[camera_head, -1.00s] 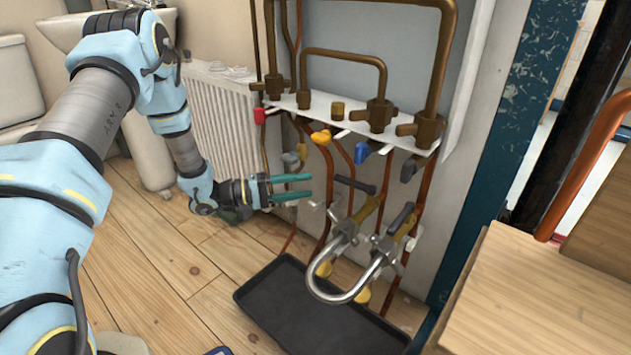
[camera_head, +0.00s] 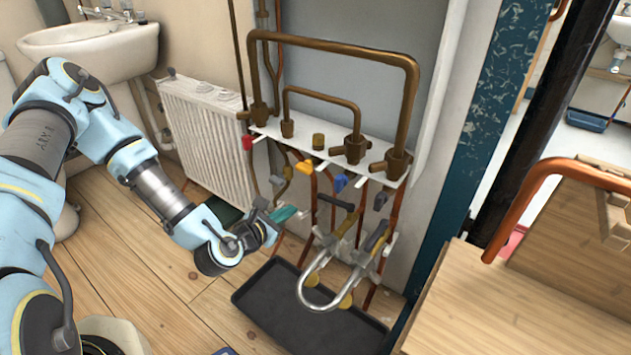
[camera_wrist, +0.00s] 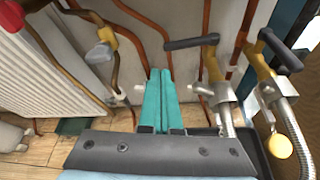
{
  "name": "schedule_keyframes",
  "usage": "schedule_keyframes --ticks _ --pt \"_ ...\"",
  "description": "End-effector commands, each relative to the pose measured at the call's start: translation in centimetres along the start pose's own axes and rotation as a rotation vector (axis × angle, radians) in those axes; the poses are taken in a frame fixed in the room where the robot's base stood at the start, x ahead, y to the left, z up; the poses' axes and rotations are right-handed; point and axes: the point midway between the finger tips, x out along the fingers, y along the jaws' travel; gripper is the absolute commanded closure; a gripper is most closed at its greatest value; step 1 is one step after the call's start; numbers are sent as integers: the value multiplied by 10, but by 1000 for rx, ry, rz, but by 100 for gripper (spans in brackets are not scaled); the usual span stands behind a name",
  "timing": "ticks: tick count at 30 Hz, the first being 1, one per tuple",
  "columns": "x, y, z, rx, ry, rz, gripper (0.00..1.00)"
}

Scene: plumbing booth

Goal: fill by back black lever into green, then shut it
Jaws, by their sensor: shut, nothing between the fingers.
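My gripper (camera_head: 290,212) has teal fingers, pressed together and empty, left of the valves; it also shows in the wrist view (camera_wrist: 159,90). The back black lever (camera_head: 337,202) sits on a brass valve, right of and apart from the fingertips; it is also in the wrist view (camera_wrist: 192,43). A second dark lever (camera_head: 376,237) stands nearer and further right, also in the wrist view (camera_wrist: 281,48).
A black tray (camera_head: 250,297) lies under the spouts. A white shelf (camera_head: 328,157) above carries brass pipes, with red, yellow, blue and grey handles below it. The white radiator (camera_head: 203,140) is at left, a wooden bench (camera_head: 490,310) at right.

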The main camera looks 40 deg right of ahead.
Motion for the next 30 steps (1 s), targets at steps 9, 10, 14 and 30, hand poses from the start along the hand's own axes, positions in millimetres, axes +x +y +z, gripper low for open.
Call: schedule_keyframes --ticks 9,10,14,30 --pt "-34 -27 13 -284 179 -20 100" --pt "-32 -27 12 -285 180 -20 100" --pt "-14 -28 8 -280 177 -19 100" --pt "84 -28 4 -277 175 -18 100"
